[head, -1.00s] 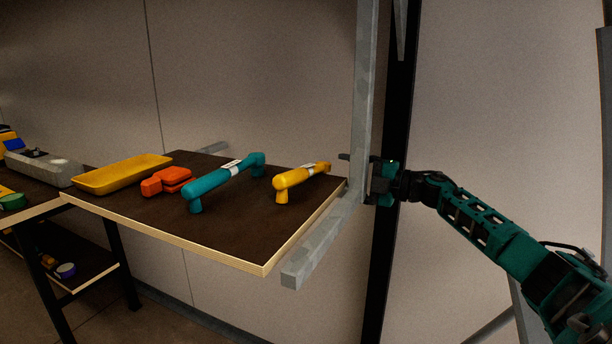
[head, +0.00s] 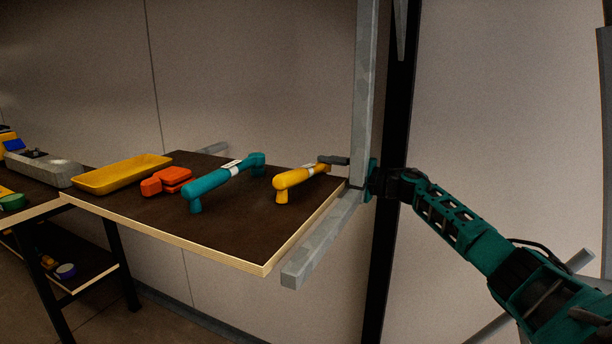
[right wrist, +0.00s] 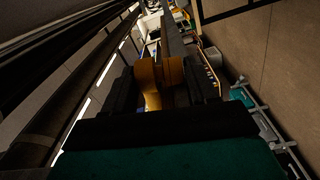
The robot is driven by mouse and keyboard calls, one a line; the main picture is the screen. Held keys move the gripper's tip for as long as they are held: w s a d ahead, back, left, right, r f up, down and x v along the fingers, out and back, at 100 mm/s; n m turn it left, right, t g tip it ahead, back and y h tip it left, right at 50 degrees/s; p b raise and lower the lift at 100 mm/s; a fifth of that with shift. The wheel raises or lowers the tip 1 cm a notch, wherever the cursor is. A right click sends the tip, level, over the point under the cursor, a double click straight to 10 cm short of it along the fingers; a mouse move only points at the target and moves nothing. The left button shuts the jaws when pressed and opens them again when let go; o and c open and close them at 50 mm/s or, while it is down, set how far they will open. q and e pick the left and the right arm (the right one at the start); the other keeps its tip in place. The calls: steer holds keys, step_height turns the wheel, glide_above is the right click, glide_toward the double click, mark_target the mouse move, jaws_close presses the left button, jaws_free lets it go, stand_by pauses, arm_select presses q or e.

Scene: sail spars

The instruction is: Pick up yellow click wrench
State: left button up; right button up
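The yellow click wrench (head: 296,179) lies on the dark shelf board near its right end, to the right of a similar teal wrench. Its handle end points toward me, and a pale label band sits around its middle. My right gripper (head: 338,166) is at its far end, with one dark finger showing there. In the right wrist view, the yellow wrench (right wrist: 157,80) is between the two dark fingers of my right gripper (right wrist: 166,84). The fingers are apart on either side of it. I cannot tell whether they touch it. My left gripper is not in view.
The teal wrench (head: 224,182), an orange tool (head: 166,181) and a yellow tray (head: 123,175) lie on the shelf board (head: 235,224). A grey metal post (head: 362,90) and bracket arm (head: 320,241) stand at the board's right end, close to my right arm.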

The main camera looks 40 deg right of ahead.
steer(key=c, duration=1)
steer(key=shift+o, duration=0.2)
steer(key=shift+r, duration=0.15)
steer(key=shift+r, duration=0.6)
step_height(320, 180, up, 3)
steer(key=shift+f+p, duration=0.2)
steer(key=shift+p, duration=0.4)
steer(key=p+v, duration=0.1)
steer(key=v, duration=1.7)
steer(key=shift+f, duration=0.35)
